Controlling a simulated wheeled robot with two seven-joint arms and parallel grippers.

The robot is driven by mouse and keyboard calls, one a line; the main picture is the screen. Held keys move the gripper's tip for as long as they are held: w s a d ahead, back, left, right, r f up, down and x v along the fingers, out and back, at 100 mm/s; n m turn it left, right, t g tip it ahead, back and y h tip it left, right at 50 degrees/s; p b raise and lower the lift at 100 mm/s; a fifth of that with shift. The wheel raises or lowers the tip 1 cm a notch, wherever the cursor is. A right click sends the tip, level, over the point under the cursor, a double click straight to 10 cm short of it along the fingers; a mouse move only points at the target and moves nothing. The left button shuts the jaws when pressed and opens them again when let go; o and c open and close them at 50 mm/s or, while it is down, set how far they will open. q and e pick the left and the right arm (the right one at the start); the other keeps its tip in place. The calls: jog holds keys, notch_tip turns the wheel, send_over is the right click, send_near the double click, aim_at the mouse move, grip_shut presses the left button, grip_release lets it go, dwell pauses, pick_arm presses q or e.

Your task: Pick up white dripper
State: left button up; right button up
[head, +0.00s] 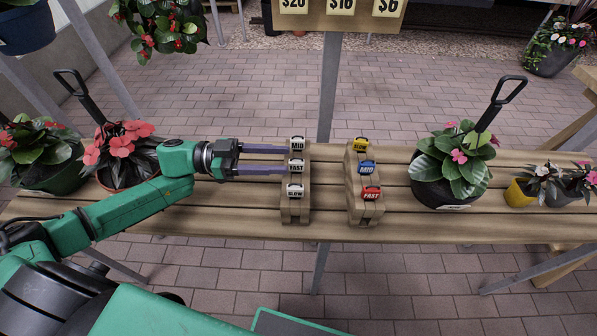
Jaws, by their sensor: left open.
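Three white drippers sit in a column on the left wooden holder: one marked MID (297,144), one marked FAST (295,165) and one marked SLOW (295,191). My left gripper (286,160) comes in from the left, open and empty. Its two long fingers point right, and their tips are close to the left edges of the MID and FAST drippers. I cannot tell whether they touch. My right gripper is not in view.
A second wooden holder (364,207) carries yellow, blue and red drippers. Both stand on a slatted wooden bench (230,222). Potted plants (452,170) stand at the right, with more potted flowers (120,157) behind my left arm. A metal post (328,90) rises behind the bench.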

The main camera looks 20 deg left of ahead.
aim_at(297, 173)
pick_arm(q)
jog(key=w+d+f, duration=0.2)
jog(key=d, duration=0.5)
jog(key=shift+w+d+b, duration=0.15)
jog(key=shift+w+b, duration=0.2)
jog(key=shift+b, duration=0.1)
jog(key=shift+f, duration=0.15)
grip_shut()
